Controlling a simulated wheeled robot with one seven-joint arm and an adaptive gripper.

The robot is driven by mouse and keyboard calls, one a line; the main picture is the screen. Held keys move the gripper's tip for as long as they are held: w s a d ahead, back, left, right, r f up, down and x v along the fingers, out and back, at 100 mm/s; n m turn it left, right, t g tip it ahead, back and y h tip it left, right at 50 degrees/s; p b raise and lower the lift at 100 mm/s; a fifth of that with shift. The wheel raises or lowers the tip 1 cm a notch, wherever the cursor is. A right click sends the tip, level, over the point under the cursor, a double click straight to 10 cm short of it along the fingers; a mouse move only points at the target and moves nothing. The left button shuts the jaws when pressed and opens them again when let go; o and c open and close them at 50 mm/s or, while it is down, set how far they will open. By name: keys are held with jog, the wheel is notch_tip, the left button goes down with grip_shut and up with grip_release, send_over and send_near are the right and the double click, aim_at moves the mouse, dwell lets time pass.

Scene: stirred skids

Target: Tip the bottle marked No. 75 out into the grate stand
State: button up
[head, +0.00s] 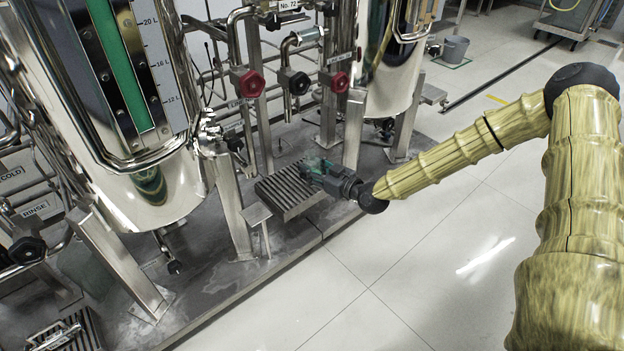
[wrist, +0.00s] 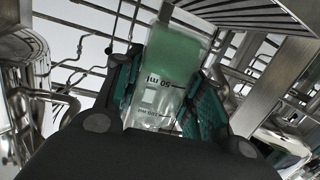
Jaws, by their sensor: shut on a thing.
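My gripper (head: 326,174) is shut on a clear bottle (head: 313,162), just above the grate stand (head: 290,193), a dark slatted platform on the skid floor. In the wrist view, the bottle (wrist: 157,105) sits between the teal finger pads of my gripper (wrist: 165,95). Its volume print, including "50 ml", appears upside down. Green liquid (wrist: 172,54) fills the end farther from my palm. No "No. 75" mark is readable on it. The bottle's exact tilt, its mouth and any pouring cannot be made out.
A steel tank (head: 160,190) with a green level gauge stands left of the grate stand. Red-handled valves (head: 252,84) and pipes hang behind it. A second tank (head: 395,85) is behind right. Another slatted stand (head: 75,330) is at bottom left. The tiled floor (head: 400,270) in front is clear.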

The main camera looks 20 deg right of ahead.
jog(key=shift+d+f+p, duration=0.15)
jog(key=shift+d+p, duration=0.05)
jog(key=shift+p, duration=0.2)
